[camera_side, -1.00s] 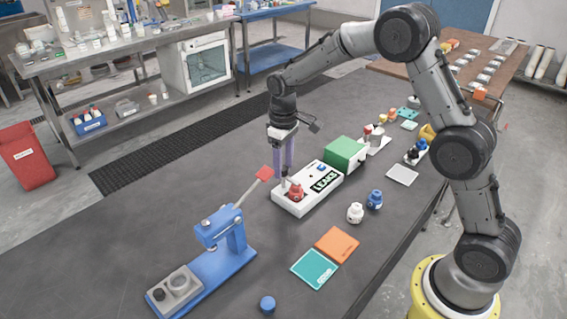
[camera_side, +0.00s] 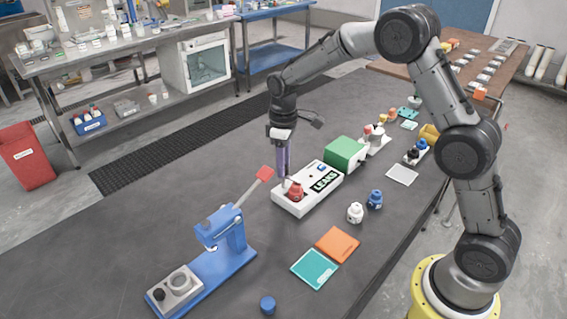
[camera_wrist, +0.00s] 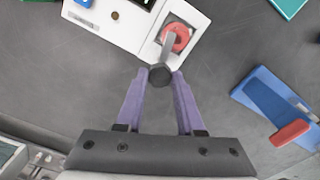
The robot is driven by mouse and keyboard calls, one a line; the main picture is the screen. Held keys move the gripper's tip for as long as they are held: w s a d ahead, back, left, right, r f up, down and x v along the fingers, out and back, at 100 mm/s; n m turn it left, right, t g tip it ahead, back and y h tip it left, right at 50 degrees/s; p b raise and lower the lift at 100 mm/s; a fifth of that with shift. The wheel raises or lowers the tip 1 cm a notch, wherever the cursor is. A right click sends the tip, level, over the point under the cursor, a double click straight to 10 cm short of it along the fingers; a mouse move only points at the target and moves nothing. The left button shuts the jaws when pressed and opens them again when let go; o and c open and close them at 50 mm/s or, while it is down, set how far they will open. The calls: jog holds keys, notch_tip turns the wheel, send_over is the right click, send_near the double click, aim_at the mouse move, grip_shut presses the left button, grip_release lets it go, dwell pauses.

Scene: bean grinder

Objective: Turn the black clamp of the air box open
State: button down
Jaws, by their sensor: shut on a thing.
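The air box is a white box with a dark "LEAKS" label (camera_side: 303,201), and it stands near the middle of the table in the side view. A red round part (camera_side: 295,192) sits at its near-left end. In the wrist view the red part (camera_wrist: 178,37) sits in a recess of the white box (camera_wrist: 118,30). The grey-black clamp (camera_wrist: 166,52) runs from the red part past the box edge to a dark round knob (camera_wrist: 160,75). My gripper (camera_wrist: 160,79) has purple fingers shut on that knob. In the side view my gripper (camera_side: 283,176) is at the box's left end, and the clamp is mostly hidden.
A blue lever press (camera_side: 231,250) with a red handle stands in front-left of the box. A green block (camera_side: 345,154) is behind it. White (camera_side: 355,212) and blue (camera_side: 375,199) small pots stand to the right. Orange (camera_side: 337,244) and teal (camera_side: 314,269) pads lie in front.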

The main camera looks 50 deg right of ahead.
jog(key=n, duration=0.4)
jog(key=shift+n, duration=0.3)
jog(key=n, duration=0.3)
jog(key=shift+n, duration=0.3)
jog(key=n, duration=0.7)
jog(key=shift+r, duration=0.1)
jog(key=c, duration=0.5)
grip_release()
notch_tip(320, 180, up, 14)
jog(key=shift+f, duration=0.1)
